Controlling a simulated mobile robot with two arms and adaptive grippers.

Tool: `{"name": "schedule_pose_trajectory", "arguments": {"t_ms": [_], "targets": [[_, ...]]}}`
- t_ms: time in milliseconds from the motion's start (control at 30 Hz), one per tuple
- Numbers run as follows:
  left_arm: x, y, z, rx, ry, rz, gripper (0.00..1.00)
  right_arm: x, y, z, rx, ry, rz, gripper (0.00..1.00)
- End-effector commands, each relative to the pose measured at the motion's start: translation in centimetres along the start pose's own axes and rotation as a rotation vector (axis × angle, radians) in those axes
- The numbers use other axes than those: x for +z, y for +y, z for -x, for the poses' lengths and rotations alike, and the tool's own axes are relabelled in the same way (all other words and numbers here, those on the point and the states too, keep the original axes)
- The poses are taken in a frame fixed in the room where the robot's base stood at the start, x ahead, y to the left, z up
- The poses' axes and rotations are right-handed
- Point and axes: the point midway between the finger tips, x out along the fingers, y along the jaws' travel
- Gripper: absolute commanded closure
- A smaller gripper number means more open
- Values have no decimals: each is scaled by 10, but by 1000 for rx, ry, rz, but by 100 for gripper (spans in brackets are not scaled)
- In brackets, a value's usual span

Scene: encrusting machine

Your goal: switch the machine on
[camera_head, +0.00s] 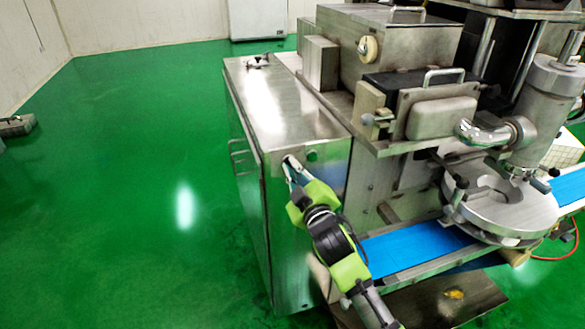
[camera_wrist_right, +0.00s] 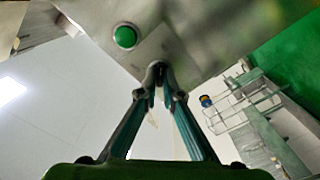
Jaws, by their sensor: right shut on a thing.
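The machine is a steel encrusting machine with a box cabinet (camera_head: 290,110) at its left end. A round green button (camera_head: 312,155) sits on the cabinet's front panel; it also shows in the right wrist view (camera_wrist_right: 125,37). My right gripper (camera_head: 290,165) is at this panel, just left of the button in the head view. In the right wrist view, its fingertips (camera_wrist_right: 157,76) meet on a small dark knob (camera_wrist_right: 156,66) at the panel, beside the green button and apart from it. The fingers largely hide the knob. My left gripper is not in view.
A blue conveyor belt (camera_head: 415,247) runs out to the right of my right arm, under a round steel head (camera_head: 500,205). A steel plate (camera_head: 440,300) lies low in front.

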Motion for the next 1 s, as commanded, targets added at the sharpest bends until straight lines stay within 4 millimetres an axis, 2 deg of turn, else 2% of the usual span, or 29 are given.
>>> {"name": "schedule_pose_trajectory", "arguments": {"t_ms": [300, 767, 800, 833, 1000], "targets": [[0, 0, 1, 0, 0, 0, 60, 0, 0, 0, -1, -1, -87, 100], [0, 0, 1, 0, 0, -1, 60, 0, 0, 0, -1, -1, -97, 100], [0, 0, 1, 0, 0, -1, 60, 0, 0, 0, -1, -1, -97, 83], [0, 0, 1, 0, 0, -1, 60, 0, 0, 0, -1, -1, -97, 76], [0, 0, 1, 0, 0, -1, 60, 0, 0, 0, -1, 0, -95, 76]]}}
